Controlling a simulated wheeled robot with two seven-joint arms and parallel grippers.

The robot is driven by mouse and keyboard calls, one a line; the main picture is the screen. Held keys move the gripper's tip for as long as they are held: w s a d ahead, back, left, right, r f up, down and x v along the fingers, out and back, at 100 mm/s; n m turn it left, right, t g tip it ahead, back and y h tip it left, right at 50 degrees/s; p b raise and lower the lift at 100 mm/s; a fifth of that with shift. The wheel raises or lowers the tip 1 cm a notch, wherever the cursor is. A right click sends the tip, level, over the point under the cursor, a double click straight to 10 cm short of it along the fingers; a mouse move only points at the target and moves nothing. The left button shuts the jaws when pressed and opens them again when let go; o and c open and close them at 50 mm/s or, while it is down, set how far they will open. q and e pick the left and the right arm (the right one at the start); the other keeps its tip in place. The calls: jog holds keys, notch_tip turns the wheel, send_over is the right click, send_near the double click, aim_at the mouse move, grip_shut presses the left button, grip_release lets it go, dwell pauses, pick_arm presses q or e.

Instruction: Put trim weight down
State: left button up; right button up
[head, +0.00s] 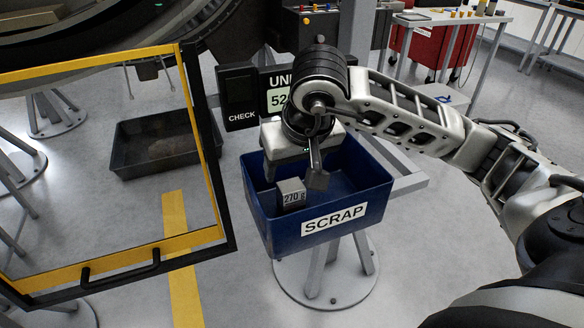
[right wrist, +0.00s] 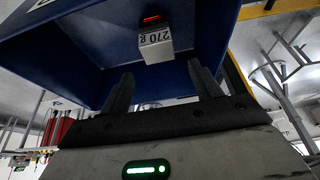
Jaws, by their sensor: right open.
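The trim weight (head: 292,195) is a small grey block marked "270 g". In the head view it shows within the blue scrap bin (head: 372,205), near its front left wall. I cannot tell whether it rests on the bin's floor, which is hidden. The right wrist view also shows the weight (right wrist: 156,44), beyond the fingertips and apart from them, with the bin (right wrist: 75,50) around it. My right gripper (head: 293,174) is open and empty over the bin, its fingers spread in the right wrist view (right wrist: 163,82). My left gripper is out of view.
The bin stands on a round-footed pedestal (head: 325,285). A dark sign box marked "CHECK" (head: 238,97) is behind it. A black and yellow frame (head: 215,165) fills the left, with a dark tray (head: 130,160) on the floor behind. A red cabinet (head: 425,47) stands at the back right.

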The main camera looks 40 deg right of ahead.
pick_arm(q)
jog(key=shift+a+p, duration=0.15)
jog(key=shift+p, duration=0.45)
pick_arm(e)
jog(key=v, duration=0.9)
jog(key=shift+s+r, duration=0.25)
jog(key=shift+r, duration=0.05)
